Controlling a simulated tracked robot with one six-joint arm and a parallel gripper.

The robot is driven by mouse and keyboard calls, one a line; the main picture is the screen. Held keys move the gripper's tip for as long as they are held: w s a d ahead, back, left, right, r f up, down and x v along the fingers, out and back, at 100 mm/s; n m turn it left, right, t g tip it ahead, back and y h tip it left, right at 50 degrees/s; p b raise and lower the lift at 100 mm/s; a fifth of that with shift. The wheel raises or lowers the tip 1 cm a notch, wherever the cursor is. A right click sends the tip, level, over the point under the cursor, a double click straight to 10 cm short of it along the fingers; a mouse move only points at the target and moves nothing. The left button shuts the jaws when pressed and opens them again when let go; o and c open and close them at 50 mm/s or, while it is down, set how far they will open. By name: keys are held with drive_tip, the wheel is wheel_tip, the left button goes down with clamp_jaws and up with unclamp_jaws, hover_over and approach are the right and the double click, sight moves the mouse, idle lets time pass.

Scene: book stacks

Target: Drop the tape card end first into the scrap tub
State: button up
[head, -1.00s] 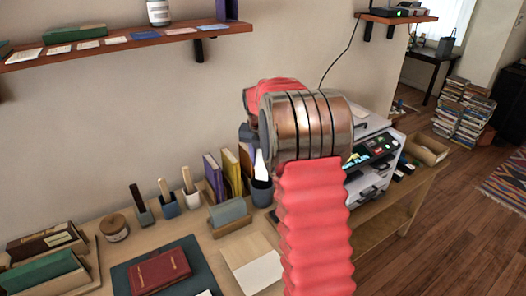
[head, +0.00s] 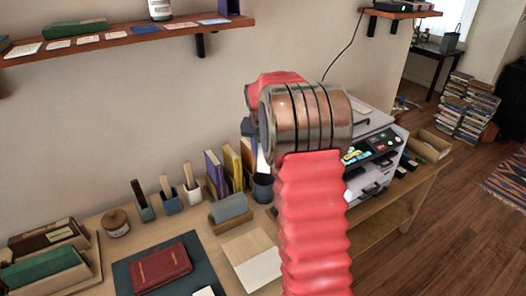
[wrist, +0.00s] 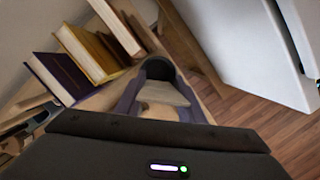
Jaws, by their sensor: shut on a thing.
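My gripper (wrist: 160,108) shows in the wrist view, its two dark fingers closed on a pale beige card (wrist: 162,93), which I take for the tape card. A dark round tub (wrist: 159,68), likely the scrap tub, is just beyond the card and partly hidden by it. In the head view a dark tub (head: 263,188) stands on the bench beside the books, and a white strip (head: 262,161) shows just above it. My arm hides the gripper's fingers there. I cannot tell whether the card's end is inside the tub's rim.
Upright purple and yellow books (head: 215,173) stand left of the tub. A grey roll on a wooden stand (head: 229,210) is in front of it. A white machine (head: 370,150) is to the right. A wall shelf (head: 120,42) hangs above the bench.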

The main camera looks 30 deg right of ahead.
sight(264, 167)
drive_tip(key=shift+s+a+f+x, duration=0.1)
drive_tip(key=shift+s+a+x, duration=0.1)
drive_tip(key=shift+x, duration=1.1)
drive_tip(key=shift+s+a+f+x, duration=0.1)
drive_tip(key=shift+s+a+x, duration=0.15)
drive_tip(key=shift+x, duration=1)
drive_tip(key=shift+s+a+x, duration=0.15)
drive_tip(key=shift+a+x, duration=0.05)
drive_tip(key=shift+x, duration=1.1)
drive_tip(key=o, duration=1.1)
drive_tip(key=shift+w+d+r+v, duration=0.1)
drive_tip(key=shift+w+d+v, duration=0.2)
drive_tip(key=shift+v, duration=1.3)
drive_tip(key=shift+w+d+r+v, duration=0.1)
drive_tip(key=shift+w+d+v, duration=0.15)
drive_tip(key=shift+v, duration=1.4)
drive_tip(key=shift+w+d+r+v, duration=0.1)
drive_tip(key=shift+w+d+v, duration=0.15)
drive_tip(key=shift+v, duration=1.35)
